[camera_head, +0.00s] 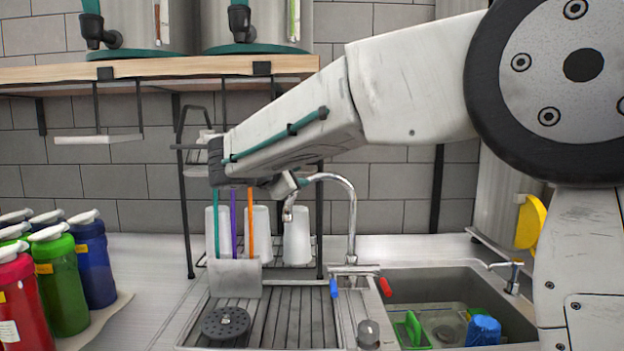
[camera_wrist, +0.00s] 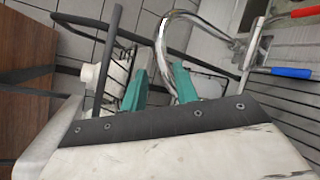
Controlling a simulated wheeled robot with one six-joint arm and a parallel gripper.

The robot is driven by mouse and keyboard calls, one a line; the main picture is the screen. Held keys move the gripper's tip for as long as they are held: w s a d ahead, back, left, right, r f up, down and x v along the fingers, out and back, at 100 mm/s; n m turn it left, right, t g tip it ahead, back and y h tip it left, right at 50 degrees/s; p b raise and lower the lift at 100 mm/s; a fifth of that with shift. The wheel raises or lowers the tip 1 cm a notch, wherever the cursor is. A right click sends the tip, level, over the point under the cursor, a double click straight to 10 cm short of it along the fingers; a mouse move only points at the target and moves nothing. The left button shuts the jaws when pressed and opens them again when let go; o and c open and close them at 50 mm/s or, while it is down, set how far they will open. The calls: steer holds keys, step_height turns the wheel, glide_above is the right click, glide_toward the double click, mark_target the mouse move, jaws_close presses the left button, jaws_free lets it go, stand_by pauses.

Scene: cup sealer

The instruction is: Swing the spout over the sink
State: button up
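The chrome spout (camera_head: 352,215) rises from its base behind the sink and arches left, so its outlet hangs over the drainboard side. It also shows in the wrist view as a curved chrome tube (camera_wrist: 163,50), just beyond the fingers. The sink (camera_head: 440,290) is to the right of the spout.
The tap has a blue handle (camera_head: 333,288) and a red handle (camera_head: 385,287). A ribbed drainboard (camera_head: 290,325) lies left of the sink. A holder (camera_head: 235,278) with coloured sticks and white cups (camera_head: 297,235) stand behind it. A wooden shelf (camera_head: 150,68) runs above; coloured bottles (camera_head: 62,285) stand left.

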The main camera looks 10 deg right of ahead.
mark_target(312, 178)
steer(key=x, duration=0.7)
steer(key=shift+w+d+f, duration=0.1)
steer(key=shift+d, duration=0.15)
jaws_close()
